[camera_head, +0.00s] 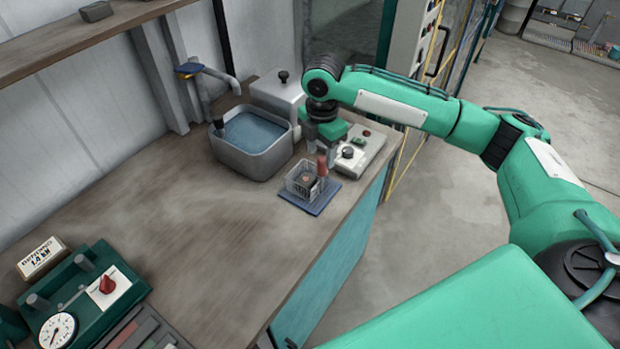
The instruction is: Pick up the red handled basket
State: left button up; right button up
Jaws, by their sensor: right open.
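The basket (301,182) is a small wire basket with an upright red handle (322,164) on its right side. It stands on a blue mat (316,204) near the right edge of the workbench, and something small and brownish lies inside it. My right gripper (322,149) points down just above the red handle, with its jaws open. The fingers are small in this view, and I cannot tell whether they touch the handle. My left gripper is not in view.
A grey basin of water (256,140) with a tap stands behind the basket. A white control box (354,153) with a knob is close to its right. A green device with a dial (58,331) is at front left. The middle of the workbench (170,215) is clear.

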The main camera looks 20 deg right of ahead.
aim_at(322, 169)
jog(key=shift+f, duration=0.65)
jog(key=f, duration=0.1)
jog(key=f+p, duration=0.1)
jog(key=f, duration=0.1)
jog(key=f+p, duration=0.1)
jog(key=shift+d+f, duration=0.15)
jog(key=shift+d, duration=0.15)
jog(key=shift+f, duration=0.5)
grip_shut()
